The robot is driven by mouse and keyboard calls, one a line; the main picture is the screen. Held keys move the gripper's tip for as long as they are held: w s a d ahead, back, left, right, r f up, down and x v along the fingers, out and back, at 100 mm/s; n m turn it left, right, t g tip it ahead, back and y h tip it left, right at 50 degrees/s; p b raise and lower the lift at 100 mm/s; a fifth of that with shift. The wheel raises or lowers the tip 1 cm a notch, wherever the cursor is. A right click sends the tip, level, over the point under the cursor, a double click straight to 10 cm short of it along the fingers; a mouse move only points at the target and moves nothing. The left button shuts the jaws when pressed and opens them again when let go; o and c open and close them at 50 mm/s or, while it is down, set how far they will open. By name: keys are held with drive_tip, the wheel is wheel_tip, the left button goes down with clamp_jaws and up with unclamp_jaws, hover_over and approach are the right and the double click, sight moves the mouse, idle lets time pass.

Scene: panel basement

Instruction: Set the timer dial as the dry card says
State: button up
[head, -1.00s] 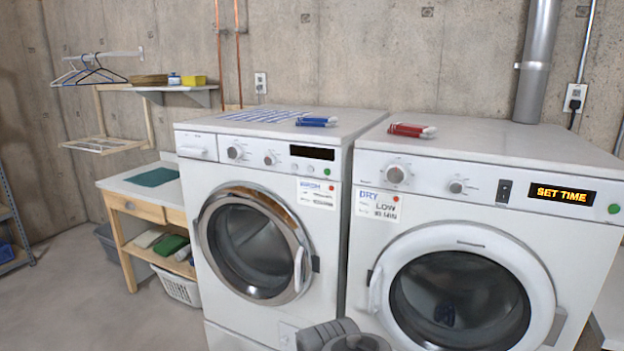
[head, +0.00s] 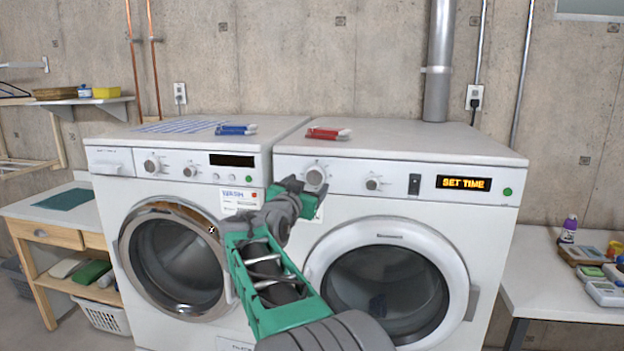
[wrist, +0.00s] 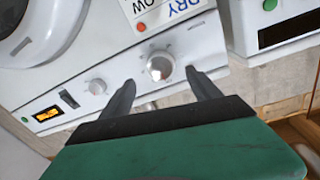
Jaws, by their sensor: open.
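The dryer (head: 290,240) is the right-hand white machine. Its panel has a large silver dial (head: 316,177) and a smaller dial (head: 373,183); their markings are too small to read. The display (head: 463,183) reads SET TIME. The dry card (wrist: 163,10) shows DRY and LOW upside down in the wrist view, partly cut off; my gripper mostly hides it in the head view. My gripper (head: 312,198) is open and empty at the panel. In the wrist view its fingertips (wrist: 160,77) lie on either side of the large dial (wrist: 160,67); I cannot tell whether they touch it.
The washer (head: 110,210) stands close on the left. Red-capped (head: 328,134) and blue-capped (head: 236,130) objects lie on the machine tops. A black rocker switch (head: 414,184) and green button (head: 507,192) share the dryer panel. A table (head: 550,290) with small items stands right.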

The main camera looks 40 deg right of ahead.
sight(314, 178)
drive_tip(key=p+x, duration=0.1)
drive_tip(key=x, duration=0.4)
drive_tip(key=shift+w+d, duration=0.15)
drive_tip(key=shift+f, duration=0.1)
drive_tip(key=c, duration=1.4)
